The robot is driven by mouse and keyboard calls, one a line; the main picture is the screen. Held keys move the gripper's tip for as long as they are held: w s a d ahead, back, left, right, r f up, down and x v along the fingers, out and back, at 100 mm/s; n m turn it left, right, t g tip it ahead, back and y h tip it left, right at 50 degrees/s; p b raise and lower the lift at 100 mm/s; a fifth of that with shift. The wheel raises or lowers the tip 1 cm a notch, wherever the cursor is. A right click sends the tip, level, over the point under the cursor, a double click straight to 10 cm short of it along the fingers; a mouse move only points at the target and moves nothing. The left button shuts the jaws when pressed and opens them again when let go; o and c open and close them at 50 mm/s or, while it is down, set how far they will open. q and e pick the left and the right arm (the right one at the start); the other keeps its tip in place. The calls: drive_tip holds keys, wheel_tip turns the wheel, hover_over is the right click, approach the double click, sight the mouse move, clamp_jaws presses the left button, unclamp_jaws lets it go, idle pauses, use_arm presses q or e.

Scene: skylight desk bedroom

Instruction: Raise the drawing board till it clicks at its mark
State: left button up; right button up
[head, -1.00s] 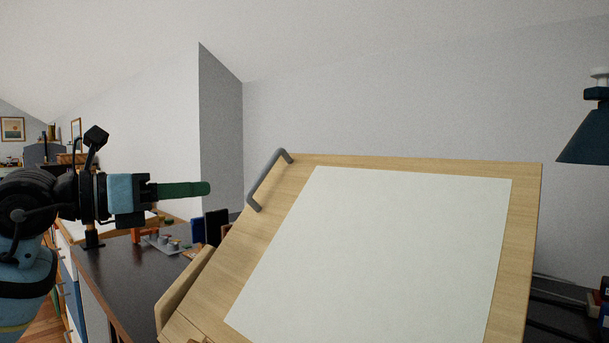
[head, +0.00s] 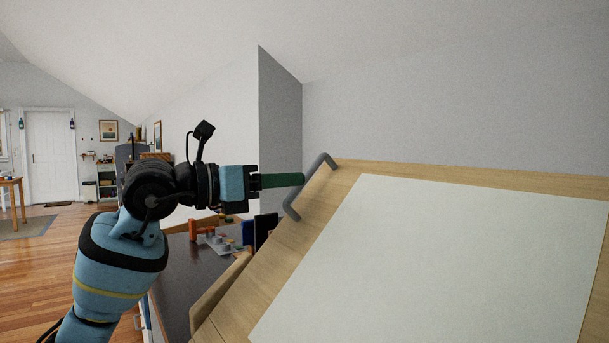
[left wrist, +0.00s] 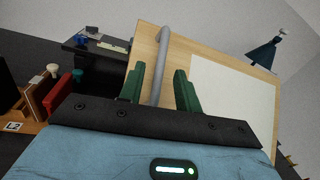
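The drawing board (head: 300,238) is pale wood, tilted up, with a large white sheet (head: 440,255) on it. A grey bar handle (head: 293,208) is fixed along its left edge, and the handle also shows in the left wrist view (left wrist: 163,62). My left gripper (head: 302,180) is at the handle's upper part in the head view. In the left wrist view its two green fingers (left wrist: 158,90) stand apart, with the handle between them and a gap on the right side. The click mark is not discernible. My right gripper is not in view.
A dark desktop (head: 180,268) lies below and left of the board, with a grey tray of small items (head: 218,243) on it. A dark lamp shade (left wrist: 264,53) stands beyond the board. Open wooden floor (head: 50,270) lies to the left.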

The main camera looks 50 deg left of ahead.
use_arm(q)
drive_tip(key=shift+p+x, duration=0.7)
drive_tip(key=shift+x, duration=1.5)
drive_tip(key=shift+c, duration=0.2)
clamp_jaws()
